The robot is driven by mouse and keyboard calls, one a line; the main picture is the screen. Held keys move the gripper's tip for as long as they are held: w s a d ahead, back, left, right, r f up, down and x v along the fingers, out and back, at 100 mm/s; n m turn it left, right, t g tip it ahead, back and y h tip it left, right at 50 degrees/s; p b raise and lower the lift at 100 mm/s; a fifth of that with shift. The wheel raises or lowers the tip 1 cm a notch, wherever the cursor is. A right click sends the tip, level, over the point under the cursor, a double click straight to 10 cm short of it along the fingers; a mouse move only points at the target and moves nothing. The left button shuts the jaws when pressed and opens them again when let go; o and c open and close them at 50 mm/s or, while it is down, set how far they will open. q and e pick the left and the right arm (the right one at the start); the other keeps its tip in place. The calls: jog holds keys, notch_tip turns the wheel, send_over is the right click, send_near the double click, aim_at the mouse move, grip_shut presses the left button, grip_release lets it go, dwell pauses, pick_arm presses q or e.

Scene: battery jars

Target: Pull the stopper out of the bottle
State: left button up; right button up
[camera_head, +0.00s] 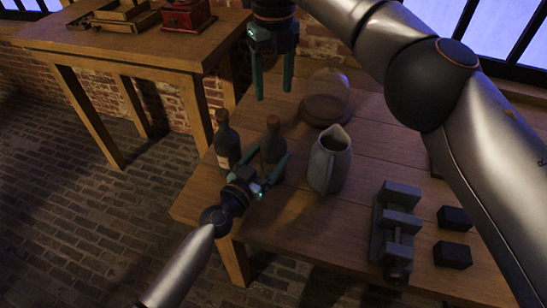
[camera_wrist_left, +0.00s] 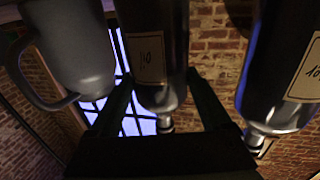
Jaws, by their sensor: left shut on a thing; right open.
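Two dark bottles stand side by side near the table's left corner. My left gripper (camera_head: 277,167) is shut on the right-hand bottle (camera_head: 272,146), with a finger on either side of it. In the left wrist view this bottle (camera_wrist_left: 158,50) appears upside down, with a pale label. Its brownish stopper (camera_head: 273,122) sits in its mouth. The other bottle (camera_head: 227,146) stands to the left and has a stopper (camera_head: 222,115) too. My right gripper (camera_head: 273,90) is open and empty, its fingers pointing down, above and apart from the held bottle.
A grey jug (camera_head: 330,165) stands close to the right of the held bottle. A glass dome (camera_head: 326,98) is behind it. A grey vise (camera_head: 396,225) and black blocks (camera_head: 453,254) lie further right. Another table (camera_head: 135,45) stands back left with a red box (camera_head: 187,15).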

pick_arm(q)
grip_shut()
